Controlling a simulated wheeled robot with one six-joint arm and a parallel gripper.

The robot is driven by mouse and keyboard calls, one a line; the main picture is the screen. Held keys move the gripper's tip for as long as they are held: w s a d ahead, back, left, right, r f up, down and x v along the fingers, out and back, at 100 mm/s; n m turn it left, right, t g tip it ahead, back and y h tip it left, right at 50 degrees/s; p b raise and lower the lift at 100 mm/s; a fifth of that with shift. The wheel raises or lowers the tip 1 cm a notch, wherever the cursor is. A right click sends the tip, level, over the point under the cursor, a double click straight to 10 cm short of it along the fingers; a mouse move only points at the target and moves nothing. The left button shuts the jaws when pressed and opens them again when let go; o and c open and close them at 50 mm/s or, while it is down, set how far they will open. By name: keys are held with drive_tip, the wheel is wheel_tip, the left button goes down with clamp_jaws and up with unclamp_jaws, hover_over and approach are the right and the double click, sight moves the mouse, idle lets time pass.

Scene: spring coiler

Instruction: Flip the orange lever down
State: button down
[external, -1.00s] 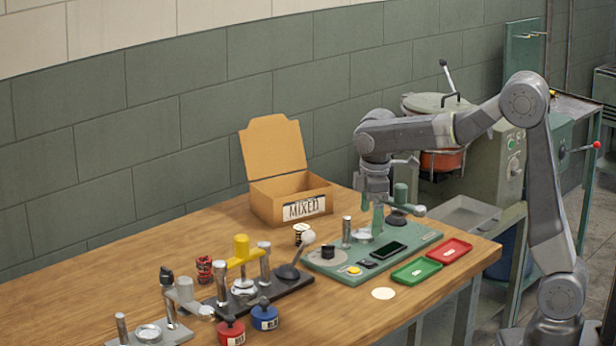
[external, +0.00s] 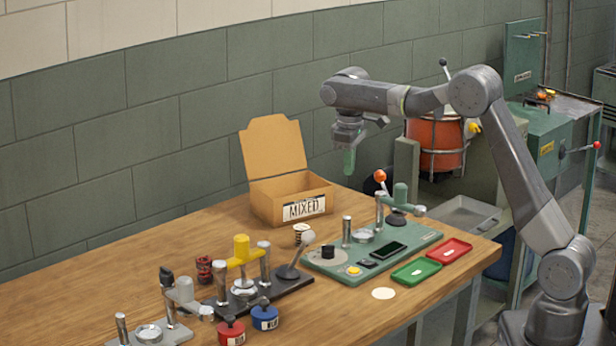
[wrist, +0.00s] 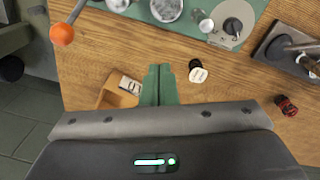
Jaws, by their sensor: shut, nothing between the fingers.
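The orange lever has an orange ball knob (external: 380,176) on a thin metal rod. It stands up at the back of the green fixture plate (external: 335,268), leaning slightly left. Its knob also shows at the upper left of the wrist view (wrist: 62,34), with the rod running up and right. My gripper (external: 349,168) has green fingers pointing down. It is shut and empty, raised behind the fixture, left of and apart from the knob. In the wrist view the shut fingers (wrist: 160,72) are right of and below the knob.
An open cardboard box (external: 262,205) marked MIXED stands left of the fixture. A black fixture with a yellow clamp (external: 241,246) is further left. Green (external: 416,271) and red (external: 450,251) trays lie at the right. The air around my gripper looks free.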

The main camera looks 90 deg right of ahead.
sight(385, 191)
drive_tip(key=s+d+r+m+p, duration=0.1)
drive_tip(key=s+d+m+p, duration=0.1)
drive_tip(key=d, duration=0.6)
drive_tip(key=s+d+r+m+p, duration=0.1)
drive_tip(key=d+m, duration=0.3)
drive_tip(key=d, duration=0.4)
drive_tip(key=shift+s+d+m+g+p, duration=0.3)
drive_tip(key=shift+s+d+p, duration=0.1)
drive_tip(key=shift+s+p, duration=0.4)
drive_tip(key=shift+s+f, duration=0.1)
wheel_tip(385, 191, down, 8)
drive_tip(key=s+a+p, duration=0.1)
drive_tip(key=s+a, duration=0.1)
drive_tip(key=shift+s+a+f, duration=0.2)
drive_tip(key=shift+s+a, duration=0.05)
drive_tip(key=shift+a, duration=0.15)
drive_tip(key=shift+s+a, duration=0.1)
